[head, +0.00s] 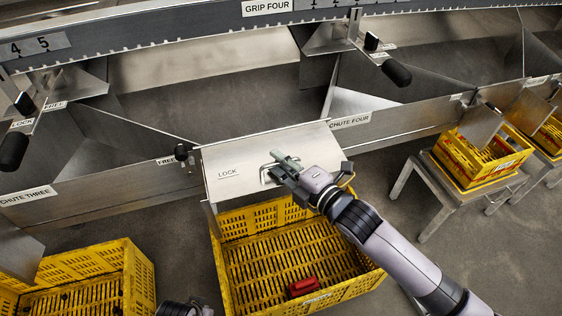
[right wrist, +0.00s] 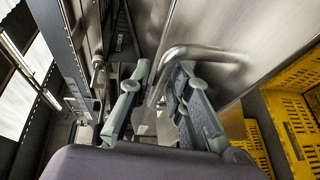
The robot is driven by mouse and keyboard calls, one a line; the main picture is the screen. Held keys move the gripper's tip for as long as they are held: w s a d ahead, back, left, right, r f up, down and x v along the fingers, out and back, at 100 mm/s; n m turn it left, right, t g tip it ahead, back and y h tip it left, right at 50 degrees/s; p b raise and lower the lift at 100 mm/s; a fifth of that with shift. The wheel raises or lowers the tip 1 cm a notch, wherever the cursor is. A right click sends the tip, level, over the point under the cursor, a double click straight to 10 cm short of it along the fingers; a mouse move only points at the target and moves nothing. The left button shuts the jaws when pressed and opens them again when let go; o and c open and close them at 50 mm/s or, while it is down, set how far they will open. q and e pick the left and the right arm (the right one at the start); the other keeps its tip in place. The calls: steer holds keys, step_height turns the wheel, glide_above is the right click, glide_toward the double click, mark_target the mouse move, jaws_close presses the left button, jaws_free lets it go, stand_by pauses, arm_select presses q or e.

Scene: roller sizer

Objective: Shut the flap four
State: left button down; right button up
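Flap four (head: 232,158) is a metal plate marked LOCK at the chute four mouth, above a yellow crate (head: 222,262). It looks tilted outward; its exact angle is hard to tell. Its bent-bar handle (head: 266,166) shows in the head view and in the right wrist view (right wrist: 205,52). My right gripper (head: 277,166) is at the handle. In the right wrist view its fingers (right wrist: 163,92) are apart, with part of the handle bar between or just beyond them; contact is unclear.
A red object (head: 302,287) lies in the crate below the flap. Another yellow crate (head: 135,272) stands at lower left, and one more (head: 480,165) sits on a stand at right. Black-knobbed levers (head: 396,73) stick out above the chutes. A FREE-marked post (head: 183,152) stands beside the flap.

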jaws_close()
stand_by(0.6)
